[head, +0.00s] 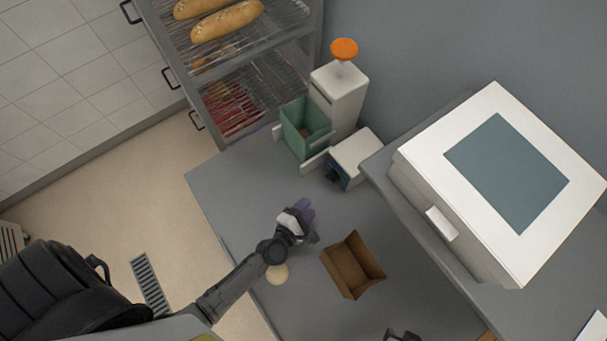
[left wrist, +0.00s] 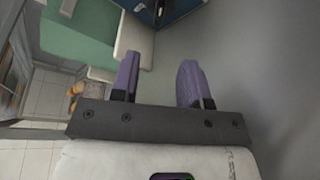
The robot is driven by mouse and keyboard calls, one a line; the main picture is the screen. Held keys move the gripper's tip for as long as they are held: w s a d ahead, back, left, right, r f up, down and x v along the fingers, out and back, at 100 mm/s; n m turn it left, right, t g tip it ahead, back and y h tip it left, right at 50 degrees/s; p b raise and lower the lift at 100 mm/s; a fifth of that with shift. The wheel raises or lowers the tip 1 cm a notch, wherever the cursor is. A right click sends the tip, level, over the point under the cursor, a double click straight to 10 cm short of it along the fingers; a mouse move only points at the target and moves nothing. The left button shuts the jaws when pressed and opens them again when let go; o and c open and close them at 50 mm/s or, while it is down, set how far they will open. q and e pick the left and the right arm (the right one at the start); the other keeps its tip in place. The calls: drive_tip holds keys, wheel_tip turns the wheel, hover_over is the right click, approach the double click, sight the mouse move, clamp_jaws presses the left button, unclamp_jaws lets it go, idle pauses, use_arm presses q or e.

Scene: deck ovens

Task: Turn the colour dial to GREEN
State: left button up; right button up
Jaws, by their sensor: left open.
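A small white box (head: 356,157) stands on the grey counter, with a dark blue front face (head: 335,178). Part of this blue face (left wrist: 183,12) shows at the top edge of the left wrist view, with a small dark part (left wrist: 146,12) beside it that may be the dial. I cannot read a dial colour or pointer. My left gripper (head: 305,209) has purple fingers and is over the counter, in front of the box and apart from it. In the left wrist view its fingers (left wrist: 157,72) are spread with nothing between them.
A green bin (head: 304,128) and a white dispenser with an orange knob (head: 344,48) stand left of and behind the box. An open brown carton (head: 352,265) and a pale round piece (head: 277,274) are near my left arm. A white machine (head: 500,170) stands right. A dark part (head: 402,335), possibly mine, shows below.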

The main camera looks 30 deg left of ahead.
use_arm(q)
drive_tip(key=shift+s+r, duration=0.15)
drive_tip(key=shift+s, duration=0.5)
